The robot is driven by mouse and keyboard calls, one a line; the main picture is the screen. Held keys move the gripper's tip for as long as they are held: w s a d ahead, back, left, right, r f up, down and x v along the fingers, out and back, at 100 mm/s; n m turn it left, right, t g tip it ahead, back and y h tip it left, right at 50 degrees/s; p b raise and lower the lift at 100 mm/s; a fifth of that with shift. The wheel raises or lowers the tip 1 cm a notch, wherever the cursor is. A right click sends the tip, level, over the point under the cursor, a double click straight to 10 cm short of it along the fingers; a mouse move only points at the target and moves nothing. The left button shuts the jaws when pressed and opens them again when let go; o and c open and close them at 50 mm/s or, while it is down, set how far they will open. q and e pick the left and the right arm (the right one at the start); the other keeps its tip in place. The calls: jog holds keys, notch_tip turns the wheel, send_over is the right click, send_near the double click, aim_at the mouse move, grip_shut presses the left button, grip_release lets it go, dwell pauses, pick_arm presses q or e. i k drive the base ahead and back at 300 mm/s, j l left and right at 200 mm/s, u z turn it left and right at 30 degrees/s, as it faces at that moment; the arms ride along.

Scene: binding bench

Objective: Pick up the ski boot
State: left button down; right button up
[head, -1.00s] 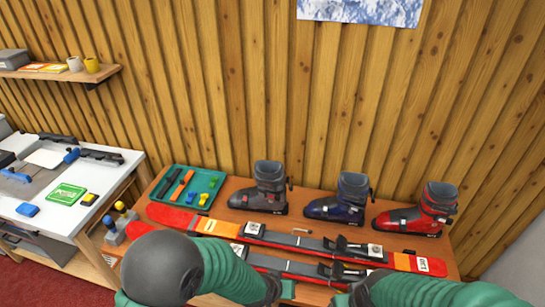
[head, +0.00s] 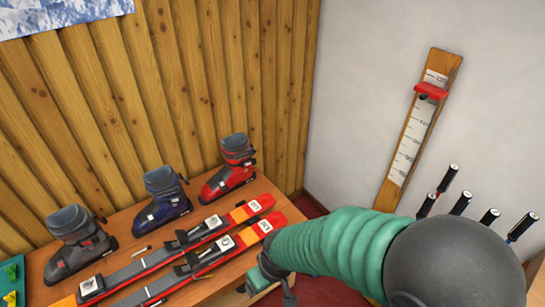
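Three ski boots stand in a row on the wooden bench (head: 125,228) along the plank wall. A dark grey boot (head: 75,245) is at the left, a dark blue boot (head: 163,196) in the middle, and a red and black boot (head: 230,172) at the right. All are upright and apart from each other. My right arm reaches in from the lower right. My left gripper is out of view.
Two red-tipped skis (head: 250,209) with bindings lie in front of the boots. A green tray (head: 12,280) is cut off at the left edge. A measuring board (head: 411,138) hangs on the white wall. Several black-handled poles (head: 460,203) stand at the right.

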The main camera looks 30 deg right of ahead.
aim_at(237, 151)
jog(key=z, duration=0.75)
jog(key=u, duration=1.3)
jog(key=z, duration=1.3)
